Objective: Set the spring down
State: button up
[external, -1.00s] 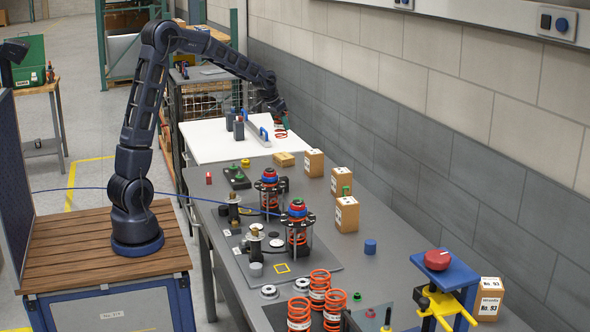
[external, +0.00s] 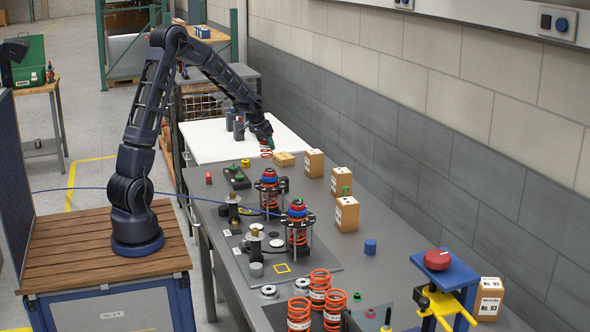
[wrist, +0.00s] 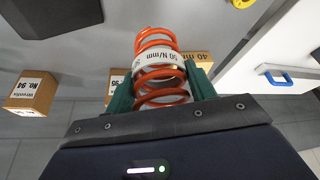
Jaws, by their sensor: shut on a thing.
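My gripper (external: 266,141) is shut on an orange coil spring (external: 266,153) with a white label band. In the external view it holds the spring above the far end of the grey workbench (external: 310,235), near the white table. In the wrist view the spring (wrist: 158,70) sits between the two green fingers of my gripper (wrist: 160,92), and its band reads "50 N/mm". The spring's far end points away from the gripper, and nothing is seen touching it.
Cardboard boxes (external: 314,162) stand along the bench's wall side. Two fixtures with orange springs (external: 298,228) stand mid-bench. Several orange springs (external: 319,285) stand at the near end. A white table (external: 205,142) adjoins the far end.

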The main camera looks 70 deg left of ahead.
jog(key=shift+f, duration=4.4)
jog(key=shift+f, duration=0.15)
jog(key=o, duration=1.3)
